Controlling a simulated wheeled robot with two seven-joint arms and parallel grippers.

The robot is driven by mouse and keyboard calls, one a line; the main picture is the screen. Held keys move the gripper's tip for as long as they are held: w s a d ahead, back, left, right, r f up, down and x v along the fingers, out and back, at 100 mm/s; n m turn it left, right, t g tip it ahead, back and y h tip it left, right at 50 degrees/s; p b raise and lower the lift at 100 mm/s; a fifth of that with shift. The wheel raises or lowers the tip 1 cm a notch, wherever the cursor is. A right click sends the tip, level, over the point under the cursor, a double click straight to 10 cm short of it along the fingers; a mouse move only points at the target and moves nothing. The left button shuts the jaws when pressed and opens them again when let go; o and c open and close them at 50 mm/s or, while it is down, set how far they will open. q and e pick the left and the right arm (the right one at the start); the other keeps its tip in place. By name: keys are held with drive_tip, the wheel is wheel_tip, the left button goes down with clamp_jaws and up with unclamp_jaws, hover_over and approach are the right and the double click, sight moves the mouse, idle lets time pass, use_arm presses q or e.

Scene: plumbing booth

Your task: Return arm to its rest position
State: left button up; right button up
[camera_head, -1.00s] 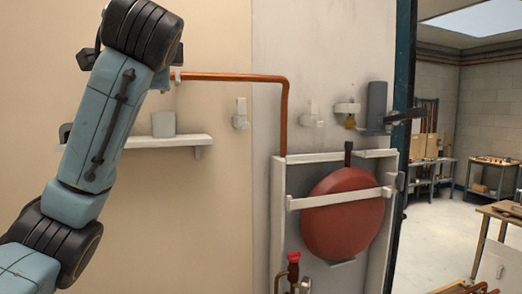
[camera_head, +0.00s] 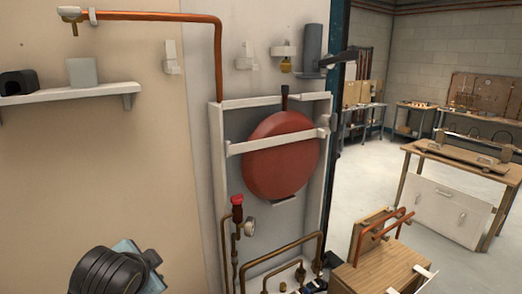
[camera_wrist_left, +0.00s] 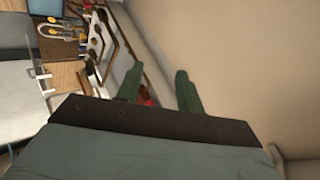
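My left arm (camera_head: 112,272) shows only as a dark joint and a bit of blue-grey link at the bottom left of the head view, low in front of the beige wall. In the left wrist view, the two green fingers of my left gripper (camera_wrist_left: 158,80) stand apart with nothing held between them. A little red shows behind the gap, in the background. My left gripper is outside the head view. My right arm and gripper show in neither view.
A red tank (camera_head: 281,156) sits in a white frame, with a red-handled valve (camera_head: 237,208) and copper pipes below. A shelf (camera_head: 70,94) holds a grey cup (camera_head: 83,72) and a black fitting (camera_head: 19,83). A wooden bench (camera_head: 385,268) stands at lower right. Floor beyond is open.

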use_arm(q)
drive_tip(key=s+f+n+g+h, duration=0.1)
drive_tip(key=s+f+n+g, duration=0.2)
drive_tip(key=s+f, duration=0.8)
drive_tip(key=s+f+n+g+h, duration=0.1)
drive_tip(key=s+f+n+g, duration=0.2)
drive_tip(key=s+f, duration=0.8)
drive_tip(key=s+f+g+b, duration=0.1)
drive_tip(key=s+f+b, duration=0.2)
drive_tip(key=f, duration=1.1)
drive_tip(key=s+f+b, duration=0.3)
drive_tip(key=f+b, duration=0.1)
drive_tip(key=f, duration=0.9)
drive_tip(key=s+a+f+b, duration=0.1)
drive_tip(key=s+f+b, duration=0.1)
drive_tip(key=s+f, duration=0.6)
drive_tip(key=s+a+f+g+b, duration=0.1)
drive_tip(key=s+f+b, duration=0.2)
drive_tip(key=s+f, duration=0.5)
wheel_tip(320, 180, down, 5)
drive_tip(key=shift+s+b, duration=0.35)
